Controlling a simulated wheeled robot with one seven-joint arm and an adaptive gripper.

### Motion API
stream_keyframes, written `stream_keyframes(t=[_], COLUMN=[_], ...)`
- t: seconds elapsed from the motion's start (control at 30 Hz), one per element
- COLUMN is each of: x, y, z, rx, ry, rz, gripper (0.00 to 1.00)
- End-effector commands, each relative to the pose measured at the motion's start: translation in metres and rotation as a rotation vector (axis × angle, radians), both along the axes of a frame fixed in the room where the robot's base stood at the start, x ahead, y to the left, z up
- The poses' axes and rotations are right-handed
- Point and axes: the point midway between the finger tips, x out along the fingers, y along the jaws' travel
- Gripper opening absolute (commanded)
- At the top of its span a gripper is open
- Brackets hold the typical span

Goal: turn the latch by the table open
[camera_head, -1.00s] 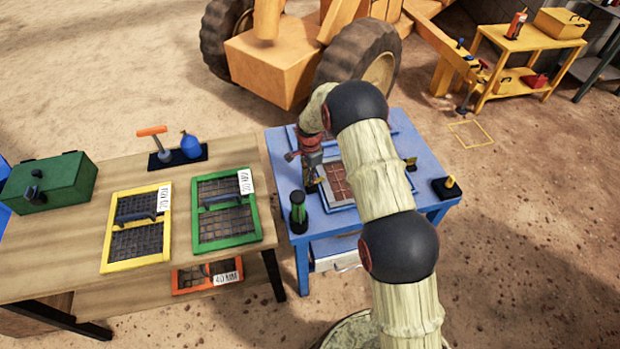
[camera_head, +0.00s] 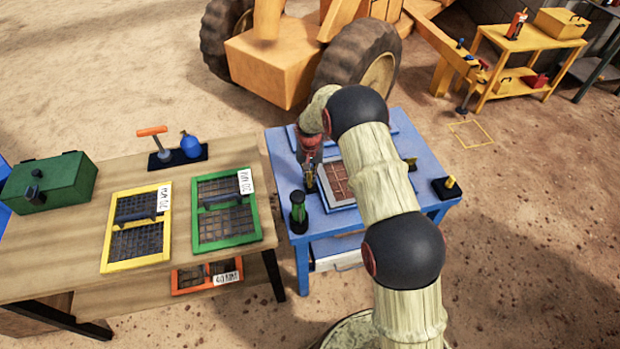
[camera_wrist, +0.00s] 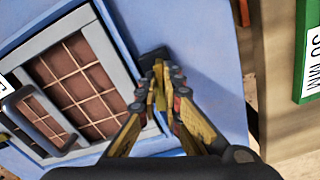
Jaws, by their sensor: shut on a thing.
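The latch by the table (camera_wrist: 151,58) shows in the wrist view as a dark block on the blue surface, beside the framed screen. My gripper (camera_wrist: 161,75) is shut on it, its yellow fingertips close together around the latch's lever. The fingers hide most of the lever, so its exact angle cannot be told. In the head view my gripper (camera_head: 310,185) reaches down at the left side of the blue stand (camera_head: 282,165), left of the grey-framed screen with brown mesh (camera_head: 337,183). The latch is largely hidden there.
A second latch (camera_head: 411,163) is on the screen's far right side. A green-and-black cylinder (camera_head: 298,212) stands close to my gripper. The wooden table (camera_head: 90,272) at left holds a yellow-framed screen (camera_head: 107,240) and a green-framed screen (camera_head: 235,240).

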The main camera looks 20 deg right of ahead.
Motion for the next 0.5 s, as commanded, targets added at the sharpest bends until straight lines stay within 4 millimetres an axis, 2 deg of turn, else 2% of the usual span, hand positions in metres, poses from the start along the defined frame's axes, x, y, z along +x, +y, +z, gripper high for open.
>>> stream_keyframes(t=[0.2,0.5], x=[0.0002,0.0003], y=[0.0002,0.0001], z=[0.0002,0.0002], rx=[0.0,0.0], ry=[-0.001,-0.001], rz=[0.169,0.318], gripper=[0.0,0.0])
